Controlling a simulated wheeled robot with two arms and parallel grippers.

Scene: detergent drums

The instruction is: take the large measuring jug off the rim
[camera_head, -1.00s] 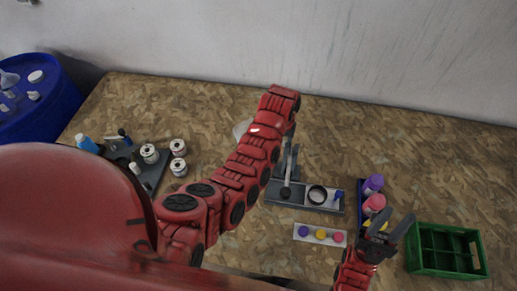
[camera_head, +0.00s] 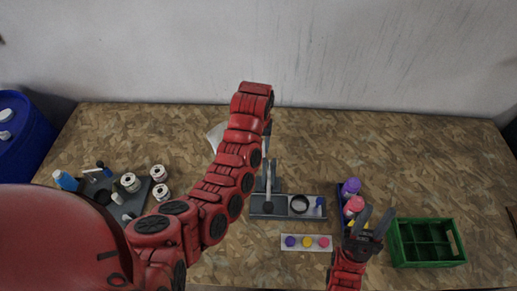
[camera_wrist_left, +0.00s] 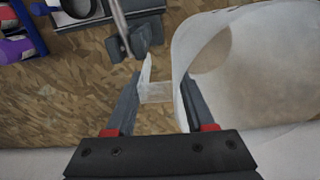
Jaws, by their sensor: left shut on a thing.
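The large measuring jug (camera_wrist_left: 250,60) is a whitish translucent vessel filling the right of the left wrist view. In the head view a pale piece of it (camera_head: 214,136) shows beside my left arm, over the back of the board-topped table. My left gripper (camera_wrist_left: 160,90) is shut on the jug's clear side part, which looks like its handle; the jug's body lies against the right finger. In the head view the left gripper's hold is hidden by the arm. My right gripper (camera_head: 371,224) is open and empty at the front right. The blue drum (camera_head: 30,140) is cut off at the left edge.
A grey stand (camera_head: 272,207) with a black ring is at mid-table, with a strip of coloured dots (camera_head: 306,243) before it. Bottles (camera_head: 351,187) and a green crate (camera_head: 400,249) stand right. Spools and a grey tray (camera_head: 145,190) are left. The back right table is clear.

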